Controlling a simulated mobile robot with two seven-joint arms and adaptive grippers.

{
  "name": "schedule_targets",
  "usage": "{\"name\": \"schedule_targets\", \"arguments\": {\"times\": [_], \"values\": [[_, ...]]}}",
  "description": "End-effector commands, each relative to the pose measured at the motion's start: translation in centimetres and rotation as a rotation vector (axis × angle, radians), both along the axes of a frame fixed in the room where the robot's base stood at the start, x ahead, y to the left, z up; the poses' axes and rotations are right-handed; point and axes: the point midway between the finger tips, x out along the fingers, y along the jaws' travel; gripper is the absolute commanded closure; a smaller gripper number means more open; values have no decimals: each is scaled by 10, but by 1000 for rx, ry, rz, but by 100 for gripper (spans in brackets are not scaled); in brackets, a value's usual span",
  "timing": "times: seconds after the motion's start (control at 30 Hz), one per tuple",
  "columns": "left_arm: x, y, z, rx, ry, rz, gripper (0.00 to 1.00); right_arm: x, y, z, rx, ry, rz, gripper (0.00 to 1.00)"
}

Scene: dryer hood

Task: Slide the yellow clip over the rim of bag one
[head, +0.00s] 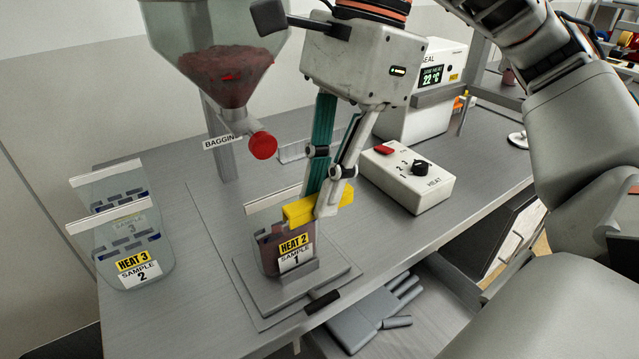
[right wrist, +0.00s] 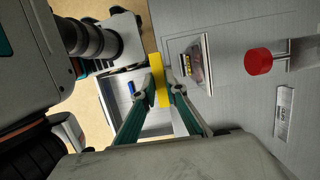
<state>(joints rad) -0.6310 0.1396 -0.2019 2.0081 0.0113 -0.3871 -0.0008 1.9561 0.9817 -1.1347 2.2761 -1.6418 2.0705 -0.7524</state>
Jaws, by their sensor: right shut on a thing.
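Bag one (head: 268,250), labelled HEAT 2 and SAMPLE 1, stands upright in a grey holder (head: 290,292), with dark red material in it. Its pale rim (head: 270,199) shows at the top left. My right gripper (head: 319,198) is shut on the yellow clip (head: 300,211), which overlaps the bag's upper right part in the head view. In the right wrist view the clip (right wrist: 159,75) lies between the fingertips, with bag one (right wrist: 192,68) to its right and a gap between. The head view does not show whether they touch. My left gripper is not in view.
A hopper (head: 225,75) with a red-capped spout (head: 262,146) stands behind the bag. Other bags (head: 130,240) are at the left. A control box (head: 408,180) and the sealer (head: 425,110) are at the right. The bench (head: 170,310) is clear at the front left.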

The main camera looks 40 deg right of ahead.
Motion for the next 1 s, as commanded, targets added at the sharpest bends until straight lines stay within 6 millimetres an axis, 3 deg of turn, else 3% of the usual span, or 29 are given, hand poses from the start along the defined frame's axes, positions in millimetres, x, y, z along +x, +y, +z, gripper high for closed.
{"name": "schedule_targets", "arguments": {"times": [0.2, 1.0], "values": [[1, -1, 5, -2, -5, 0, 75, 0, 0, 1, 0, 5, 2, 99], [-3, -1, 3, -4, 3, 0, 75, 35, -2, -5, 1, 4, 1, 99]]}}
